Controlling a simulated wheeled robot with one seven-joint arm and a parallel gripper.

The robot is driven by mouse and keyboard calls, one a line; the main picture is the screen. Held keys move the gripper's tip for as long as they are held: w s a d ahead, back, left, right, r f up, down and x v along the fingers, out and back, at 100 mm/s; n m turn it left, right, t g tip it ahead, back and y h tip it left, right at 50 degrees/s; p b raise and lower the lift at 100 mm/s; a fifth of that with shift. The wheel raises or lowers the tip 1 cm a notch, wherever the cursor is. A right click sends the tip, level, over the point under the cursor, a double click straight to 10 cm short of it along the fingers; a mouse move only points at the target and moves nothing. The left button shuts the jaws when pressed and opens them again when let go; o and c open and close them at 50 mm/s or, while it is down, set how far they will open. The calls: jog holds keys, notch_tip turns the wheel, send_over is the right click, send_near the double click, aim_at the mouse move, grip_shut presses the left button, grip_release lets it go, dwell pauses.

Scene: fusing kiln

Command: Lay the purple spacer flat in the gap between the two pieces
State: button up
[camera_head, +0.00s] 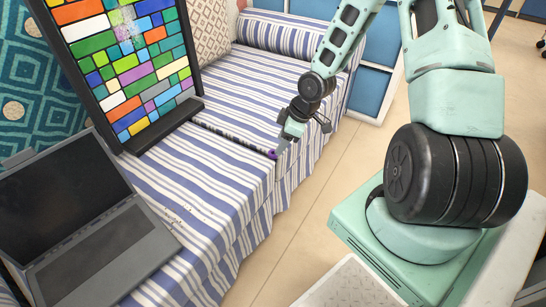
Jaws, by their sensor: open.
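A small purple piece (272,154), the likely spacer, shows at the tip of my gripper (279,148). It is at the front edge of the striped seat, by the near end of the dark gap (232,136) between two striped seat sections. The near section (195,195) and the far section (262,85) lie on either side of this gap. My gripper points down at the purple piece and is open. The fingers are small and partly hidden, so I cannot tell whether they touch the piece or whether it lies flat.
A colourful stained-glass panel (130,60) in a dark frame stands on the seat at the left. An open laptop (75,225) lies at the lower left. A patterned pillow (212,30) is at the back. The near seat section is mostly clear. Tiled floor (305,215) lies to the right.

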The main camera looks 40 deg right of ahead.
aim_at(273, 154)
jog(key=b+x, duration=0.1)
jog(key=x, duration=0.3)
jog(key=shift+a+f+b, duration=0.1)
jog(key=shift+b, duration=0.3)
jog(key=shift+c, duration=0.3)
grip_shut()
